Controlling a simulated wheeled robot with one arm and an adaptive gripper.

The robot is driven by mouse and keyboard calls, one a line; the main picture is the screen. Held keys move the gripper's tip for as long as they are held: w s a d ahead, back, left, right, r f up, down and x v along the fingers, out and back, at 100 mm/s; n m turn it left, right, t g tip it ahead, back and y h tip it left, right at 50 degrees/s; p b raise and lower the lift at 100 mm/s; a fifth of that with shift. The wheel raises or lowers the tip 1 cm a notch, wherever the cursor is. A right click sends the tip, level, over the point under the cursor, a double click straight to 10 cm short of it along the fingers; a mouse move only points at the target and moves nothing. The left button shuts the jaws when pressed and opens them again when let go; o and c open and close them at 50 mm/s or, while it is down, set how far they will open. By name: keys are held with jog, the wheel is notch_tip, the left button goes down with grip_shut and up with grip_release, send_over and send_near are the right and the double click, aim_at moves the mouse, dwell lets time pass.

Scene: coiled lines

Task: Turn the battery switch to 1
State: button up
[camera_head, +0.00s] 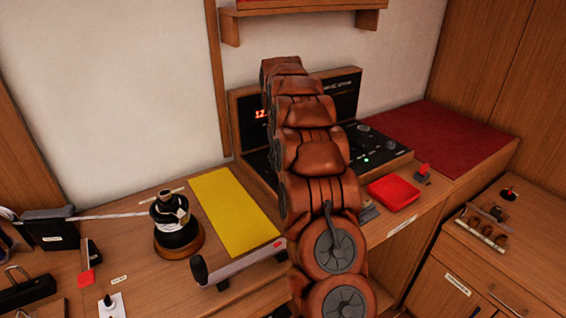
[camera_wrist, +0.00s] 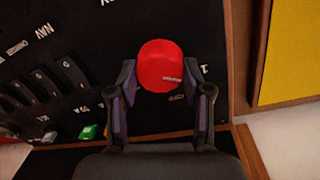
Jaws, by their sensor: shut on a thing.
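The battery switch appears to be the round red knob (camera_wrist: 160,62) on a black panel (camera_wrist: 105,35) in the wrist view. A short pale mark on it is at its lower right. A "1" label is to its right, and a small label that seems to read "OFF" is just below right of the knob. My gripper (camera_wrist: 163,82) is shut on the knob, one finger on each side. In the head view my arm covers the gripper and knob; part of the console (camera_head: 345,92) shows behind the arm.
A row of black rocker switches (camera_wrist: 45,85) and a green button (camera_wrist: 90,131) lie left of the knob.

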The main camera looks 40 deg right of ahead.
jog(key=o, duration=1.2)
jog(key=shift+r, duration=0.15)
jog(key=shift+w+a+r, duration=0.1)
jog(key=shift+r, duration=1.65)
jog(key=shift+w+a+r, duration=0.1)
jog(key=shift+r, duration=1.65)
jog(key=shift+s+r, duration=0.1)
